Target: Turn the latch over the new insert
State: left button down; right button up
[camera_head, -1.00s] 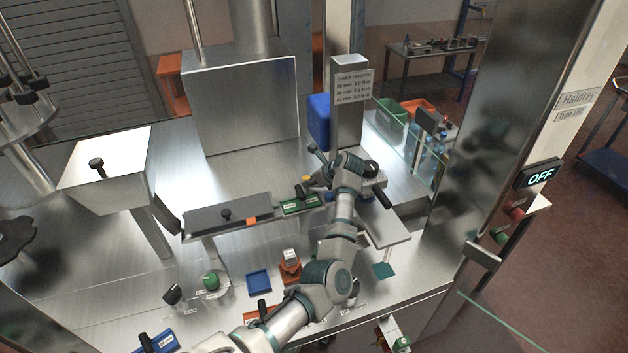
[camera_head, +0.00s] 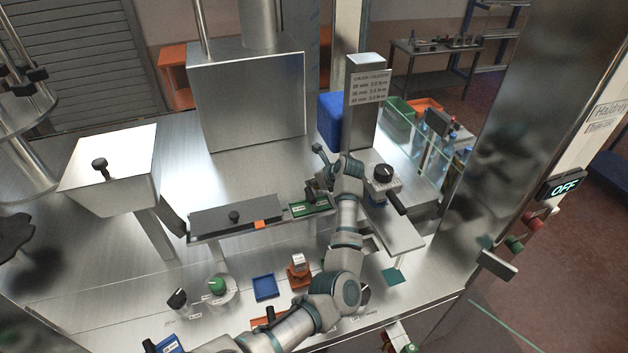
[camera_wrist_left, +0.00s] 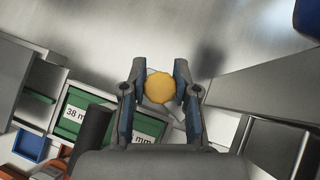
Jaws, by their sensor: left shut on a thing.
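A green insert (camera_head: 309,208) sits at the right end of the long metal rail; in the left wrist view its green block (camera_wrist_left: 72,108) carries a white "38 mm" label. A round yellow knob (camera_wrist_left: 160,87), apparently the latch's, lies between my left gripper's fingers in the wrist view. My left gripper (camera_wrist_left: 160,92) is shut on this knob, with a finger on each side. In the head view the left gripper (camera_head: 314,187) is just above the insert's far edge and hides the knob. The latch's arm is mostly hidden. My right gripper is not in view.
A black dial (camera_head: 384,174) with a handle stands to the right. A blue tray (camera_head: 265,287) and an orange holder (camera_head: 299,272) are in front. The "OFF" display (camera_head: 564,189) is at far right.

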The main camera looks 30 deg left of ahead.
pick_arm(q)
jog(key=m, duration=0.1)
jog(key=m+t+h, duration=0.1)
jog(key=m+t, duration=0.1)
jog(key=shift+d+f+m+h+b, duration=0.3)
jog(key=shift+f, duration=0.05)
jog(key=shift+m+t+h+b, duration=0.5)
jog(key=shift+m+t, duration=0.1)
jog(key=shift+m, duration=0.3)
jog(key=m+t+h+b, duration=0.1)
jog(key=m+h+b, duration=0.1)
jog(key=m+b, duration=0.2)
jog(key=m+t+h+b, duration=0.1)
jog(key=m+h+b, duration=0.2)
jog(key=m+b, duration=0.1)
jog(key=shift+a+r+h+b, duration=0.1)
jog(key=shift+h+b, duration=0.2)
jog(key=shift+b, duration=0.15)
jog(key=shift+r+m+h+b, duration=0.25)
jog(key=shift+m+h+b, duration=0.85)
jog(key=shift+m, duration=0.3)
jog(key=shift+r, duration=0.1)
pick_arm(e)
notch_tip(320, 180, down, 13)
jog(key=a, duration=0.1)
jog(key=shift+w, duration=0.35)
pick_arm(q)
jog(key=shift+r, duration=0.1)
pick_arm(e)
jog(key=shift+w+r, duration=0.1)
